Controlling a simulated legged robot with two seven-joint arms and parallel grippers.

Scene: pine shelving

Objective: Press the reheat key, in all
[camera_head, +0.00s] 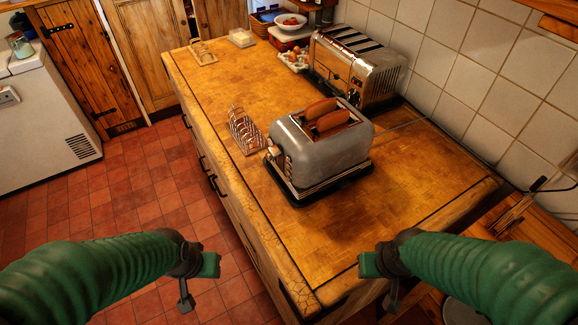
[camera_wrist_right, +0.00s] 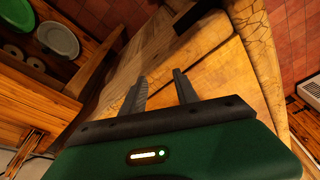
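A silver-grey toaster (camera_head: 325,150) stands upright on a black base on the wooden worktop (camera_head: 390,205). My right gripper (camera_head: 378,280) is at the worktop's near end, well short of the toaster. The right wrist view shows its fingers (camera_wrist_right: 160,90) apart and empty.
A metal toast rack (camera_head: 245,132) stands just left of the toaster. A larger chrome toaster (camera_head: 356,66) stands behind, by the tiled wall. Eggs (camera_head: 295,58), a bowl (camera_head: 290,23) and a butter dish (camera_head: 242,38) are at the back. The near worktop is clear.

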